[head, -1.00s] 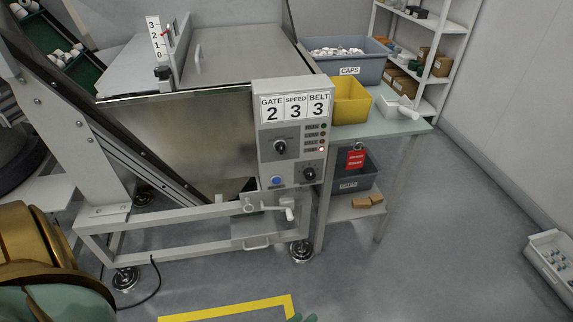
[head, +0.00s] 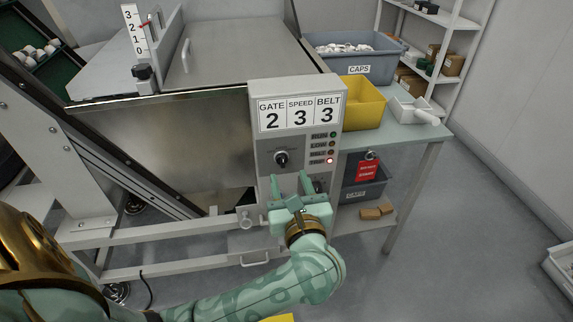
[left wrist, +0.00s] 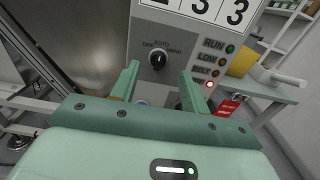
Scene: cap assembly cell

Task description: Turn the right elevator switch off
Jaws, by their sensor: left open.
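The control panel (head: 262,140) is a grey box on the machine's front right. My left gripper (head: 290,180) is open and empty, just below this knob in the head view. In the left wrist view its two fingers (left wrist: 158,75) stand either side of and below the knob, apart from it. A second, lower knob (head: 319,186) is partly hidden by the gripper. My right gripper is out of view.
The panel's display (head: 299,112) reads gate 2, speed 3, belt 3. A red lamp (head: 330,161) is lit. A red tag (head: 368,168) hangs beside the panel.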

